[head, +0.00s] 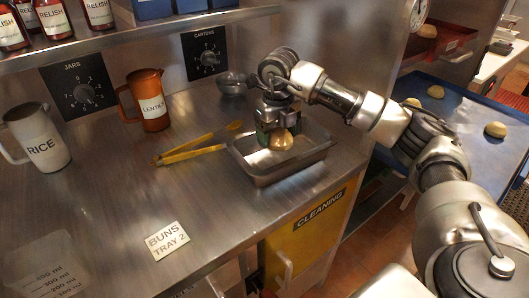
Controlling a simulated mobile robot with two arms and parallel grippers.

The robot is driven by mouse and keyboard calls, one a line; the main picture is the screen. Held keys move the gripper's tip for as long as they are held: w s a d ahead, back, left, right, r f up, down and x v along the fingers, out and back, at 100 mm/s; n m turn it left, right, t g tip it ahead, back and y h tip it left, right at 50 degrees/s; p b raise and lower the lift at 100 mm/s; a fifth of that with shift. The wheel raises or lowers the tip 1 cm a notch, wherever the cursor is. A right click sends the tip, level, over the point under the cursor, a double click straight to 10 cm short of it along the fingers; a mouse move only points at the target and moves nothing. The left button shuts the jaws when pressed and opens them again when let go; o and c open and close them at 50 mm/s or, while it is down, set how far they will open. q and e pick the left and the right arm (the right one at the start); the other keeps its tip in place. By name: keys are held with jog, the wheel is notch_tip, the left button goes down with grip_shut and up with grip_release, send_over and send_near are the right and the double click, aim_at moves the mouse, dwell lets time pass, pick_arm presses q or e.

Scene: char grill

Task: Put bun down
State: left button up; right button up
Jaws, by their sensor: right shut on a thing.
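My right gripper (270,137) reaches in from the right and points down over the metal tray (263,180). It is shut on a round golden bun (281,140), which shows just below the fingers, inside the tray's outline. I cannot tell whether the bun touches the tray's floor. The fingers partly hide the bun. More buns (496,130) lie on a blue surface (455,105) at the right. My left gripper is not in view.
Yellow tongs (195,150) lie just left of the tray. A white RICE jug (36,137), an orange LENTILS jug (148,100) and a BUNS TRAY 2 sign (167,240) stand or lie on the steel counter. Relish bottles (53,18) stand on the shelf above. The counter's middle left is clear.

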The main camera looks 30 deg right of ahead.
aim_at(263, 164)
jog(key=a+f, duration=0.1)
jog(key=w+a, duration=0.1)
jog(key=shift+a+f, duration=0.35)
jog(key=shift+f, duration=0.05)
jog(key=shift+a+f, duration=0.25)
jog(key=shift+f, duration=0.1)
notch_tip(263, 164, down, 4)
jog(key=shift+r+p, duration=0.1)
jog(key=shift+p, duration=0.35)
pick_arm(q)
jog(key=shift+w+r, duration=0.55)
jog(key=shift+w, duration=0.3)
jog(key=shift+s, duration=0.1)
pick_arm(e)
jog(key=o, duration=0.6)
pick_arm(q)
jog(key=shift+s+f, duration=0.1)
